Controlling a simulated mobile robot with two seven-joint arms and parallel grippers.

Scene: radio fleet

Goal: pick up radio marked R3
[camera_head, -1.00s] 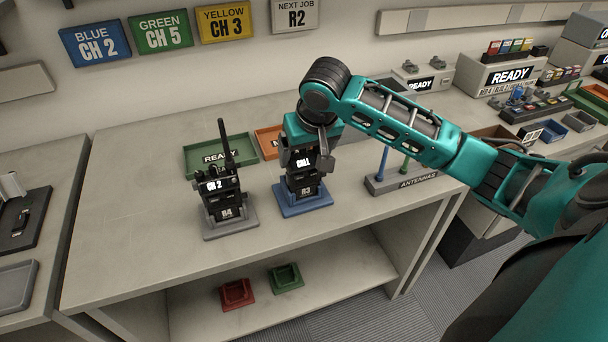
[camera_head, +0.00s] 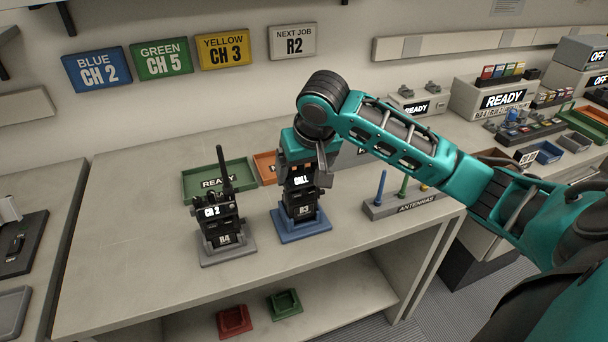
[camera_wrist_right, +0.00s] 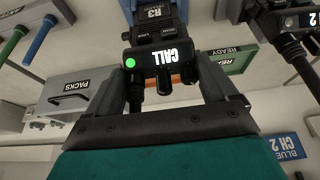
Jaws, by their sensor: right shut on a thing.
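The black radio marked R3 (camera_head: 303,209), its screen reading CALL, is upright over a blue stand (camera_head: 302,233) on the table. I cannot tell whether its bottom is clear of the stand. My right gripper (camera_head: 302,170) comes down from above and is shut on the radio's upper part. In the right wrist view, the radio (camera_wrist_right: 157,38) sits between the two fingers (camera_wrist_right: 168,75), with a green light beside CALL. My left gripper is not in view.
Radio R4 (camera_head: 222,228) with a tall antenna stands in a grey stand just left. A green READY tray (camera_head: 240,172) and an orange tray (camera_head: 263,163) lie behind. The antenna rack (camera_head: 400,208) is to the right. Free table lies at the left.

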